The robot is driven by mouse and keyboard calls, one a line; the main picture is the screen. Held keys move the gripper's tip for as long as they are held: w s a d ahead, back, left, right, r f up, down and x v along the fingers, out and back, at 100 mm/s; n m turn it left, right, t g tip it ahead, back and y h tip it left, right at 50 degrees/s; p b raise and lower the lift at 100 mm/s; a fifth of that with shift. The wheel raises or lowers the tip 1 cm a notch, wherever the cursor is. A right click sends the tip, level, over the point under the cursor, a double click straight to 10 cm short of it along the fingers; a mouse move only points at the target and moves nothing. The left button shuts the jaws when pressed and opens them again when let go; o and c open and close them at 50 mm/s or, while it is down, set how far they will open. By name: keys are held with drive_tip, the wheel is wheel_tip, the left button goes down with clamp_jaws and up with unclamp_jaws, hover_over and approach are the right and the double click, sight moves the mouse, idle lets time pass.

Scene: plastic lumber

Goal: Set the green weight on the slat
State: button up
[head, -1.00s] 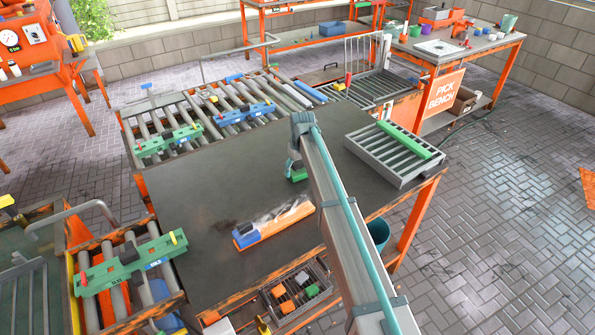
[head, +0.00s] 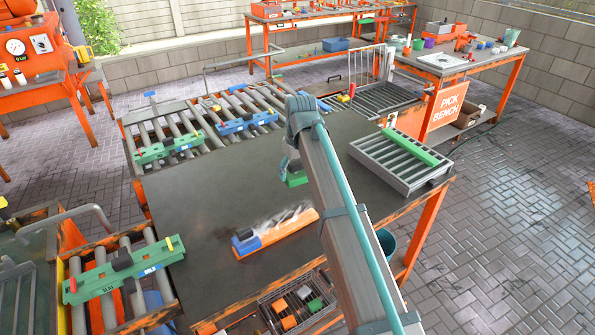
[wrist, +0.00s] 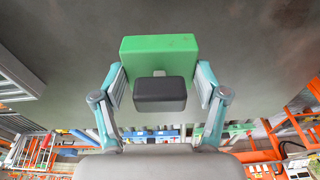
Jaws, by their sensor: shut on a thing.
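The green weight (head: 297,180), a green block with a dark grey knob, is in my gripper (head: 292,165) over the dark table. A long green bar (head: 415,147), which looks like a slat, lies across a grey barred tray (head: 372,158) at the table's right end. It is to the right of my gripper and apart from the weight.
An orange and blue block (head: 268,236) lies on the table (head: 200,205) in front of my gripper. Roller conveyors with green (head: 165,148) and blue (head: 246,121) fixtures stand behind; another green fixture (head: 125,268) is at left. The table's left part is clear.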

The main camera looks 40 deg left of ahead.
sight(304, 176)
drive_tip(key=shift+s+d+r, duration=0.45)
drive_tip(key=shift+s, duration=0.2)
drive_tip(key=shift+s+d+r, duration=0.1)
drive_tip(key=shift+r, duration=0.2)
drive_tip(key=shift+d+r+p, duration=0.35)
drive_tip(key=shift+p, duration=0.7)
drive_tip(key=shift+d+p, duration=0.4)
drive_tip(key=shift+p, duration=0.35)
drive_tip(key=d+p, duration=0.1)
drive_tip(key=p, duration=0.1)
drive_tip(key=d+p, duration=0.1)
drive_tip(key=p, duration=0.1)
drive_tip(key=shift+s+d+f, duration=0.15)
drive_tip(key=shift+s+f, duration=0.05)
drive_tip(key=shift+f, duration=0.1)
drive_tip(key=f+p, duration=0.1)
drive_tip(key=d+f+n+p, duration=0.1)
drive_tip(key=p, duration=0.1)
drive_tip(key=shift+s+d+f+p, duration=0.2)
drive_tip(key=shift+s+f+p, duration=0.1)
drive_tip(key=shift+s, duration=0.1)
